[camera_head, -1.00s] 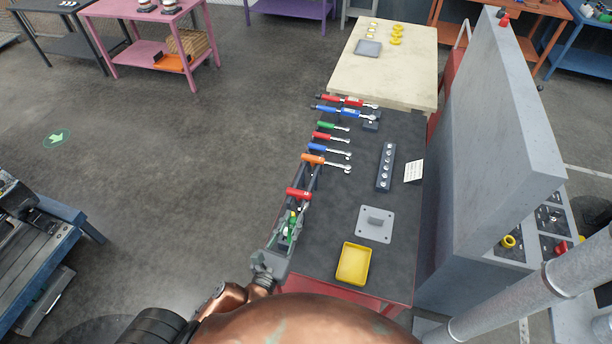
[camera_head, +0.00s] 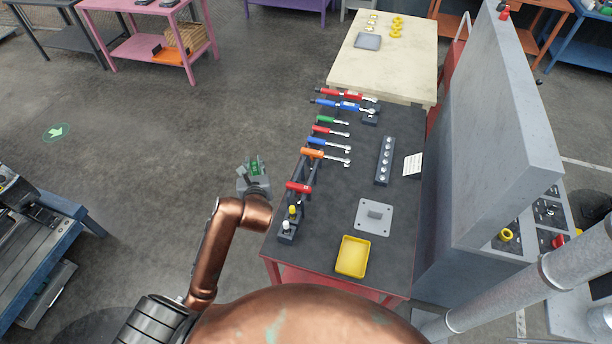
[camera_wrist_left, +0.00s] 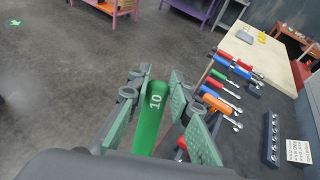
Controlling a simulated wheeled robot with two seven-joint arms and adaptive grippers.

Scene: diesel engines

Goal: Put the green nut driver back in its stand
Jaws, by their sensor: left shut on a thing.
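The green nut driver (camera_wrist_left: 150,115), its handle end marked 10, is between the fingers of my left gripper (camera_wrist_left: 153,108) in the left wrist view. My left gripper (camera_head: 253,170) is shut on it and out past the table's left edge in the head view, over the floor. There only a small bit of green (camera_head: 256,168) shows; the shaft is hidden. The dark stand (camera_head: 286,238) is at the table's left front edge, apart from the gripper, with a yellow-topped driver (camera_head: 292,211) and a white-topped one (camera_head: 286,226). My right gripper is not in view.
A red handle (camera_head: 298,187) is just behind the stand. Several ratchets with coloured handles (camera_head: 325,154) line the left edge further back. A socket rail (camera_head: 384,161), a grey plate (camera_head: 374,217) and a yellow tray (camera_head: 353,256) are on the dark table. A grey partition (camera_head: 490,130) stands right.

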